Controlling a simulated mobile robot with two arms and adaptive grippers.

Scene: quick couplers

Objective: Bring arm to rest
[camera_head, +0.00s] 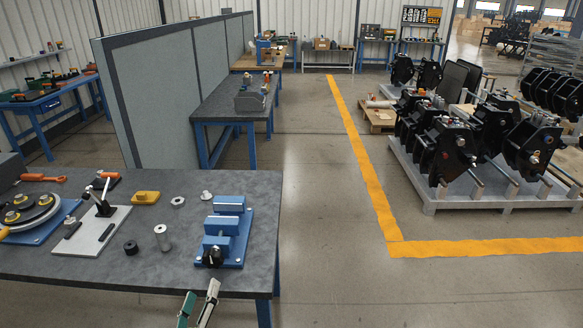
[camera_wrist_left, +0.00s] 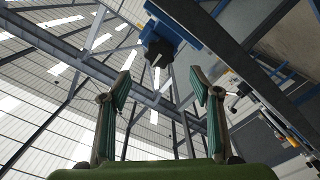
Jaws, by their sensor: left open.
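My left gripper (camera_head: 199,304) shows at the bottom edge of the head view, just off the front edge of the grey workbench (camera_head: 95,268). Its two fingers point up and stand apart, with nothing between them. In the left wrist view the open fingers (camera_wrist_left: 162,88) frame the roof and its beams. The blue vise (camera_head: 229,226) with a black knob (camera_head: 212,257) sits on the bench beyond the gripper, not touching it. The vise also shows at the top of the left wrist view (camera_wrist_left: 180,22). My right gripper is in neither view.
The bench holds a metal cylinder (camera_head: 162,238), a black ring (camera_head: 131,248), a yellow block (camera_head: 145,197) and a toggle clamp on a white plate (camera_head: 93,230). Open floor (camera_head: 335,280) lies right of the bench. A pallet (camera_head: 470,200) of black couplers stands beyond the yellow line.

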